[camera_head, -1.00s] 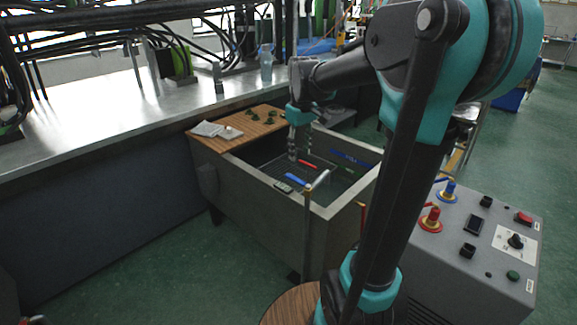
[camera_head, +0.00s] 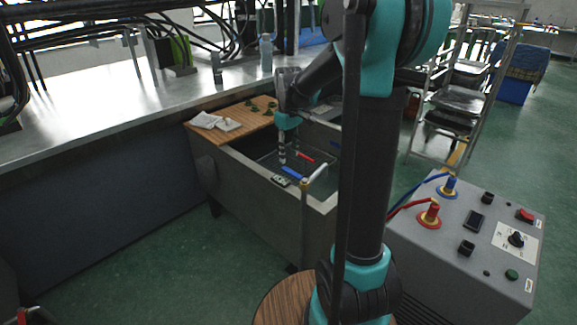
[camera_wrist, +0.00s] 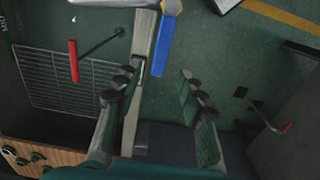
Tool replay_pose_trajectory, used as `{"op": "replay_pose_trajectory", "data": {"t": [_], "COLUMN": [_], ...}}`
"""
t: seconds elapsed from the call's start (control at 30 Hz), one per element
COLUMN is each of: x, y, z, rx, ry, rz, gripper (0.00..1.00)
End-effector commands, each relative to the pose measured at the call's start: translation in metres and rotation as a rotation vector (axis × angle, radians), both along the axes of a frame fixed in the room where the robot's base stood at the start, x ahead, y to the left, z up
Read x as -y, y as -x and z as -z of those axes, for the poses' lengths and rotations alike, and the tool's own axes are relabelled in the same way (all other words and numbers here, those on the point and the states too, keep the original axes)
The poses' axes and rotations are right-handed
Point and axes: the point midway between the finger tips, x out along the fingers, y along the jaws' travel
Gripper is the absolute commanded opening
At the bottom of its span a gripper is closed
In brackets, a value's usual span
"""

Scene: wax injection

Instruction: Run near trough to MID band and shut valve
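The grey trough (camera_head: 243,170) stands against the bench with a wire rack inside. A metal standpipe (camera_head: 304,222) with a brass top and curved spout rises at its front wall. A blue handle (camera_head: 292,173) lies beside the pipe top; it also shows in the wrist view (camera_wrist: 160,45). A red handle (camera_head: 304,158) on a dark rod is over the rack. My gripper (camera_wrist: 156,80) is open and empty, pointing down over the trough. In the wrist view the blue handle lies just beyond the fingertips, between their lines. A blue band (camera_head: 336,145) on the trough's inner wall is partly hidden by my arm. The water level is unclear.
A wooden board (camera_head: 228,128) with green pieces and a cloth lies across the trough's left end. A grey control box (camera_head: 470,235) with blue and red fittings stands right. A metal rack (camera_head: 455,100) stands behind it. Green floor is open in front.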

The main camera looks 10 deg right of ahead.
Motion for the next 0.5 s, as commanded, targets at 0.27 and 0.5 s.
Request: {"op": "replay_pose_trajectory", "data": {"t": [0.27, 0.5], "x": [0.000, 0.000], "y": [0.000, 0.000], "z": [0.043, 0.056], "rx": [0.000, 0.000], "ry": [0.000, 0.000], "rz": [0.000, 0.000], "gripper": [0.40, 0.40]}}
